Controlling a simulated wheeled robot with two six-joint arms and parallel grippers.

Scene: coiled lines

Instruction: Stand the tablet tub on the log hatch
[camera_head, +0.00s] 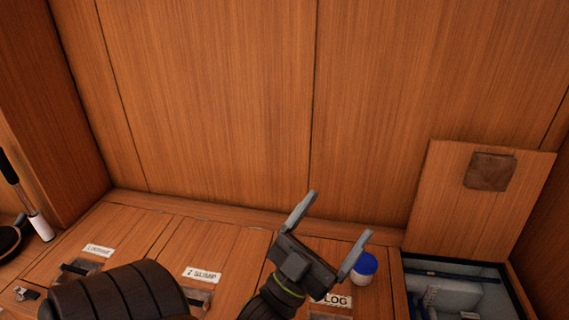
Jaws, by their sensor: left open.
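The tablet tub (363,270) is a small white tub with a blue lid. It stands upright on the wooden surface of the log hatch (383,301), just behind and right of the white LOG label (338,300). My left gripper (335,218) is open above the hatch, its two grey fingers apart and pointing up and right in the view. Its right finger is beside the tub in the picture and overlaps its left edge; I cannot tell whether they touch. Nothing is between the fingers. My right gripper is not in view.
An open compartment (452,297) with a raised wooden lid (470,200) is at the right. Other labelled hatches (222,240) lie to the left. A black-handled white tool (40,226) and a dark round object (8,240) are at the far left. A wood-panelled wall (210,90) closes the back.

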